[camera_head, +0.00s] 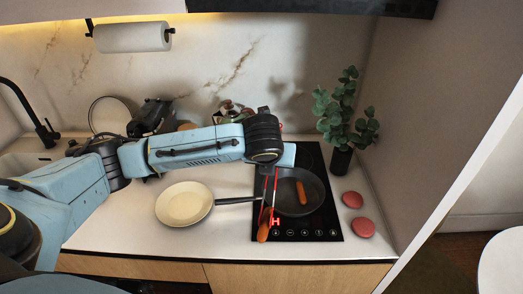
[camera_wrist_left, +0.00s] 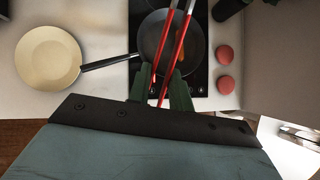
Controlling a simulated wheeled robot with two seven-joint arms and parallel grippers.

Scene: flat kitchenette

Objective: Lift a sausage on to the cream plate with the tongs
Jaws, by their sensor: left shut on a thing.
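The black pan (camera_head: 318,181) sits on the hob with an orange-brown sausage (camera_head: 301,193) in it; the pan (camera_wrist_left: 148,36) also shows in the left wrist view. A second sausage-like piece (camera_head: 263,232) shows at the lower end of the red tongs (camera_head: 274,184); I cannot tell whether the tongs pinch it or it lies behind them. The cream plate (camera_head: 184,203) is on the counter left of the pan and is empty. My left gripper (camera_wrist_left: 162,80) is shut on the tongs (camera_wrist_left: 182,35), over the front of the hob. My right gripper is not in view.
Two reddish round patties (camera_head: 352,200) lie right of the hob (camera_head: 320,233). A potted plant (camera_head: 341,158) stands behind them. The pan handle (camera_head: 238,200) points left, close to the plate. The counter in front of the plate is clear.

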